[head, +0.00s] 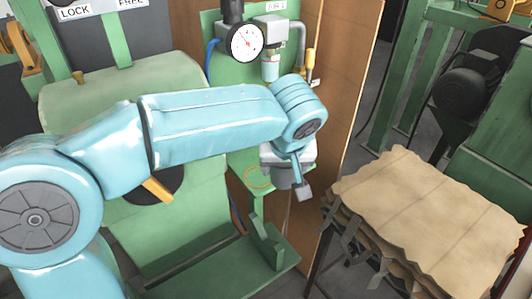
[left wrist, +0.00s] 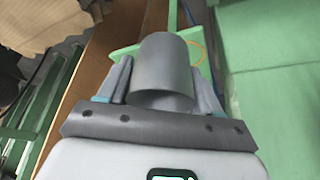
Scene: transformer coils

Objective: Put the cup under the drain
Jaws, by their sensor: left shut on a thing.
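My left gripper (head: 291,172) is at the end of the blue arm and is shut on a grey cup. In the left wrist view the cup (left wrist: 168,70) is a plain grey cylinder between the two fingers (left wrist: 165,85). In the head view the cup (head: 279,178) is partly hidden by the gripper. It is just right of an orange ring mark on a green shelf (head: 240,165); I cannot tell whether it touches the shelf. A small clear bowl (head: 270,70), probably with the drain beneath, hangs under a grey unit; its lower end is hidden by my arm. My right gripper is not in view.
A round pressure gauge (head: 247,42) and a yellow-handled valve (head: 310,66) are near the bowl. A brown panel (head: 345,70) stands behind the shelf. A stack of tan sheets (head: 425,215) lies at the right. Green machinery surrounds the arm.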

